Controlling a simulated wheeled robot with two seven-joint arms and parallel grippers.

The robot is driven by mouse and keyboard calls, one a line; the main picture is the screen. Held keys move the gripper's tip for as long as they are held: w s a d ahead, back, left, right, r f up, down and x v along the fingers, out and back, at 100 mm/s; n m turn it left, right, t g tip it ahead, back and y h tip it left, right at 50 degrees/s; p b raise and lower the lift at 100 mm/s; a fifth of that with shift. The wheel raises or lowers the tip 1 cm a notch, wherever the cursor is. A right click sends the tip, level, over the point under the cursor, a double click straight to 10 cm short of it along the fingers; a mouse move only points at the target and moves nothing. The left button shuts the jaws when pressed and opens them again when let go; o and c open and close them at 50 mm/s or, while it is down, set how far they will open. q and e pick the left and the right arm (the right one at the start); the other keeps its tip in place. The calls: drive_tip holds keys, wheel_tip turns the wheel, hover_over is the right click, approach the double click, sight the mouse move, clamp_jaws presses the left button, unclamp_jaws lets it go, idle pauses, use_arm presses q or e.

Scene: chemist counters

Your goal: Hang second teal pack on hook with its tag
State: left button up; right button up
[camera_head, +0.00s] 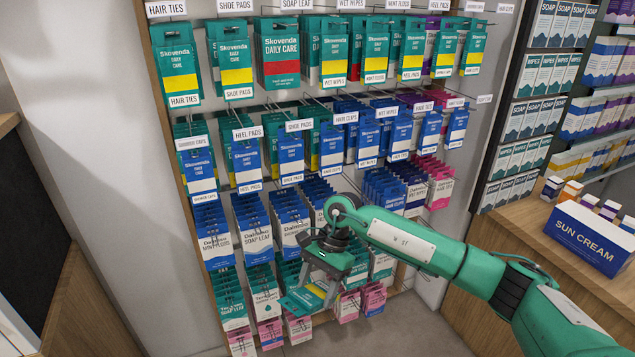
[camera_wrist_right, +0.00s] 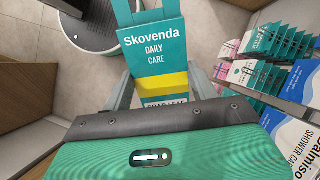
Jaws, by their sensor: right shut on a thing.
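My right gripper (camera_head: 325,277) is low in front of the hanging packs and is shut on a teal Skovenda Daily Care pack (camera_head: 301,300) with a yellow band. The right wrist view shows this pack (camera_wrist_right: 153,48) between the fingers (camera_wrist_right: 163,88); its name strip is partly hidden by the gripper body. Teal packs with yellow bands hang on the top row, such as a hair ties pack (camera_head: 180,60) and a shoe pads pack (camera_head: 233,62). Tags above them include hair ties (camera_head: 165,8), soap leaf (camera_head: 296,4) and wet wipes (camera_head: 351,4). My left gripper is out of view.
A teal pack with a red band (camera_head: 277,55) hangs among the top row. Blue packs (camera_head: 247,165) and several lower rows fill the hooks close to my right gripper. A sun cream box (camera_head: 590,240) stands on a wooden counter at right. Floor shows below the rack.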

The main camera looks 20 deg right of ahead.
drive_tip(key=w+d+r+m+t+y+p, duration=0.15)
drive_tip(key=w+r+m+t, duration=0.35)
drive_tip(key=r, duration=1)
drive_tip(key=w+d+r+m+t+y, duration=0.2)
drive_tip(key=r+m+t, duration=0.5)
drive_tip(key=r, duration=0.8)
drive_tip(key=w+d+r+m+t+y+p, duration=0.1)
drive_tip(key=w+r+m+t, duration=0.4)
drive_tip(key=r, duration=0.9)
drive_tip(key=shift+t, duration=0.4)
drive_tip(key=shift+w+a+f+p, duration=0.15)
drive_tip(key=shift+w+p, duration=0.95)
drive_tip(key=shift+w, duration=0.9)
drive_tip(key=shift+w+f+p, duration=0.15)
drive_tip(key=shift+w+p, duration=0.95)
drive_tip(key=shift+w, duration=0.85)
drive_tip(key=shift+w+a+f+p, duration=0.15)
drive_tip(key=shift+w+p, duration=0.95)
drive_tip(key=shift+w, duration=0.9)
drive_tip(key=shift+d, duration=0.1)
drive_tip(key=o, duration=1.1)
drive_tip(key=shift+c, duration=0.2)
